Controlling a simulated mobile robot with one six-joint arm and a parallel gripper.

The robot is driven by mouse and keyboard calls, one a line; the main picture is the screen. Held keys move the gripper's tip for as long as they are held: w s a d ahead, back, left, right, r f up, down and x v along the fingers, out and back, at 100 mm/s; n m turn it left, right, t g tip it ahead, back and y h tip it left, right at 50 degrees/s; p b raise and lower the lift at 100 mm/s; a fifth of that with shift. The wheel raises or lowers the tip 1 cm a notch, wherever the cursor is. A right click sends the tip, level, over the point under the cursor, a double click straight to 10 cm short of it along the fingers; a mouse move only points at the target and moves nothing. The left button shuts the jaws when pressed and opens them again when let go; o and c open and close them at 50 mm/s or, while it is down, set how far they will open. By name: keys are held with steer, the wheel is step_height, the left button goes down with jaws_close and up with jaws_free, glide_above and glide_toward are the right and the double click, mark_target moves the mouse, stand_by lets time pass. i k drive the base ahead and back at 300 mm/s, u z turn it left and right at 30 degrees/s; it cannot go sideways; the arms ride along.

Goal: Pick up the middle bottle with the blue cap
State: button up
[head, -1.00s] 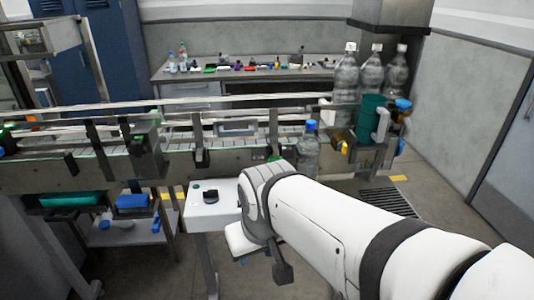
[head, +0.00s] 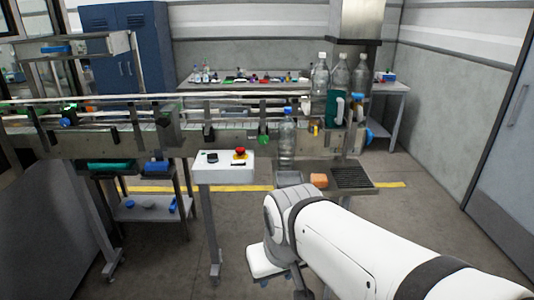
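A clear bottle with a blue cap (head: 287,138) stands upright in front of the conveyor, right of the control box. Three larger clear bottles with pale caps stand behind it at the conveyor's right end: a left one (head: 320,80), a middle one (head: 340,76) and a right one (head: 361,78). No blue cap shows on these three. My arm reaches in from the lower right and ends below the blue-capped bottle. My gripper's fingers cannot be made out, so I cannot tell whether it holds anything.
The conveyor (head: 100,142) runs across the middle. A white control box with a red button (head: 222,168) stands on a post left of my arm. Floor at the right is clear.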

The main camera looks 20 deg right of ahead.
mark_target(287, 128)
steer(key=u, duration=0.1)
steer(key=i, duration=1.75)
steer(key=z, duration=0.7)
steer(key=k, duration=0.85)
steer(key=z, duration=0.2)
steer(key=i, duration=0.85)
steer(key=u, duration=0.1)
